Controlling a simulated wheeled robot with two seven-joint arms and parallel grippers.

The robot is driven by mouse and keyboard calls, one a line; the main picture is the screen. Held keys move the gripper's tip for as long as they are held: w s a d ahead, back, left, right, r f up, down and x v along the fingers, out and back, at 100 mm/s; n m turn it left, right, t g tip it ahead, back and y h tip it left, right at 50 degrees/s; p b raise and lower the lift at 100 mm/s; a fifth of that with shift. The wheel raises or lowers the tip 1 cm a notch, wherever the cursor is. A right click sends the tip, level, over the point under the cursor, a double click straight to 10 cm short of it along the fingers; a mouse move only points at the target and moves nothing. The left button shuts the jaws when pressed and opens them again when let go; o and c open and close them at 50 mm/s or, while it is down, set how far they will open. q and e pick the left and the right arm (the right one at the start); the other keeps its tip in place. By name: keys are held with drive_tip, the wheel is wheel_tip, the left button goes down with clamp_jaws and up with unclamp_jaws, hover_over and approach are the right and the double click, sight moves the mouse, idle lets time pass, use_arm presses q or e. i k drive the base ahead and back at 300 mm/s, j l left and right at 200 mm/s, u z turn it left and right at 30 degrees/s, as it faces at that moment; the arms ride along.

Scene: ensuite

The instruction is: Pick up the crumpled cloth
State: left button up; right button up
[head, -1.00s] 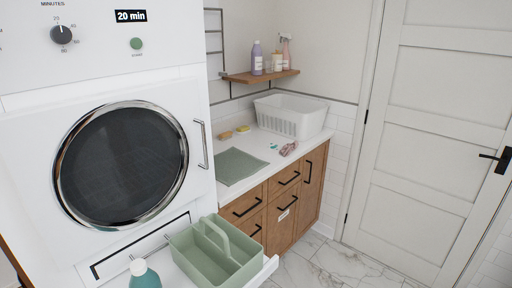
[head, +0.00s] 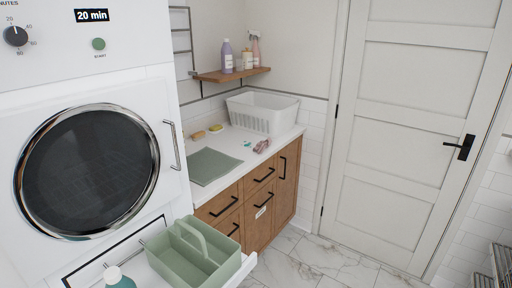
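A small crumpled pinkish cloth (head: 262,146) lies on the white countertop (head: 238,176), near its front edge and in front of the white laundry basket (head: 262,112). Neither of my grippers shows in the head view, so nothing of mine is seen touching the cloth.
A green mat (head: 212,166) lies flat on the counter, left of the cloth. A green caddy (head: 194,254) and a teal bottle (head: 117,279) stand at the front left, below the dryer (head: 88,170). The marble floor (head: 325,258) before the door (head: 400,150) is clear.

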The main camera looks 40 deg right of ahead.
sight(261, 145)
drive_tip(key=i+l, duration=0.15)
drive_tip(key=l, duration=0.2)
drive_tip(key=i+l+u, duration=0.1)
drive_tip(key=l, duration=0.25)
drive_tip(key=i+l, duration=0.2)
drive_tip(key=l, duration=0.15)
drive_tip(key=i+l, duration=0.15)
drive_tip(key=l, duration=0.2)
drive_tip(key=i+l+u, duration=0.1)
drive_tip(key=l, duration=0.25)
drive_tip(key=i+l, duration=0.2)
drive_tip(key=l, duration=0.15)
